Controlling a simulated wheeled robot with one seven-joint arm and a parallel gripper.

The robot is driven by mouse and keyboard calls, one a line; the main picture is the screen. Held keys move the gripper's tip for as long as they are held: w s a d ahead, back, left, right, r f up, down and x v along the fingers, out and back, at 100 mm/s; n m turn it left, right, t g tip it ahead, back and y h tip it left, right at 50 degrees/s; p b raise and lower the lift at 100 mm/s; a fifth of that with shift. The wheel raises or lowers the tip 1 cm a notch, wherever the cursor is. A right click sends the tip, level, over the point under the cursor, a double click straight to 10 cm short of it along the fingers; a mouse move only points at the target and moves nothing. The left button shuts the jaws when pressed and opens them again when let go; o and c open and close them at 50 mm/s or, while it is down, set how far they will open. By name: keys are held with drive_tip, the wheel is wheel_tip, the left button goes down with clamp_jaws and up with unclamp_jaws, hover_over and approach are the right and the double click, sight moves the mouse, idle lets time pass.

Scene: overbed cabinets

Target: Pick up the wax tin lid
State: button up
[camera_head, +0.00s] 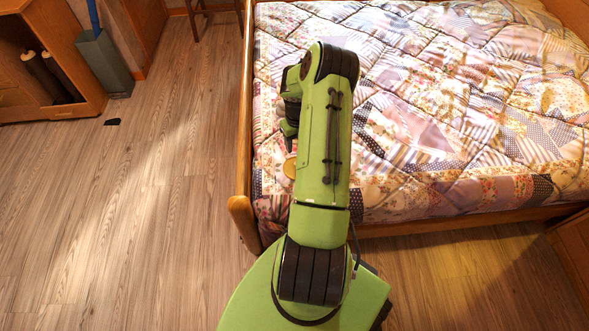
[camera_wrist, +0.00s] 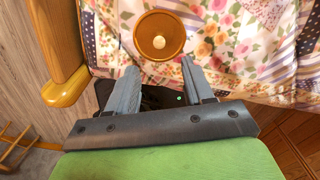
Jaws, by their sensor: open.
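The wax tin lid appears to be a round amber-brown piece (camera_wrist: 159,20) with a raised rim and a pale round knob or spot at its middle. It lies on the quilt close to the bed's edge. In the head view only a tan sliver of it (camera_head: 289,168) shows beside my arm; the rest is hidden. My gripper (camera_wrist: 158,67) is open, with nothing between its two grey fingers. In the wrist view the lid lies just beyond the fingertips, centred between them; I cannot tell the height gap. My arm hides most of the gripper in the head view.
The patchwork quilt (camera_head: 450,100) covers the bed. The wooden bed frame's corner post (camera_wrist: 66,87) stands left of my gripper. Wooden floor (camera_head: 150,210) is open to the left, with a small black item (camera_head: 112,122), a grey bin (camera_head: 103,65) and a cabinet (camera_head: 40,60).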

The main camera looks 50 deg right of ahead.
drive_tip(key=b, duration=0.1)
approach(289, 169)
drive_tip(key=shift+s+d+f, duration=0.25)
drive_tip(key=shift+s+d, duration=0.15)
drive_tip(key=shift+d, duration=0.25)
drive_tip(key=shift+s+d+f, duration=0.25)
drive_tip(key=shift+s+d, duration=0.15)
drive_tip(key=shift+d, duration=0.2)
wheel_tip(289, 169, down, 6)
drive_tip(key=b, duration=0.2)
drive_tip(key=shift+s+a+r+b, duration=0.15)
drive_tip(key=shift+r+b, duration=0.1)
drive_tip(key=shift+b, duration=0.15)
drive_tip(key=shift+r, duration=0.15)
drive_tip(key=shift+c, duration=0.3)
clamp_jaws()
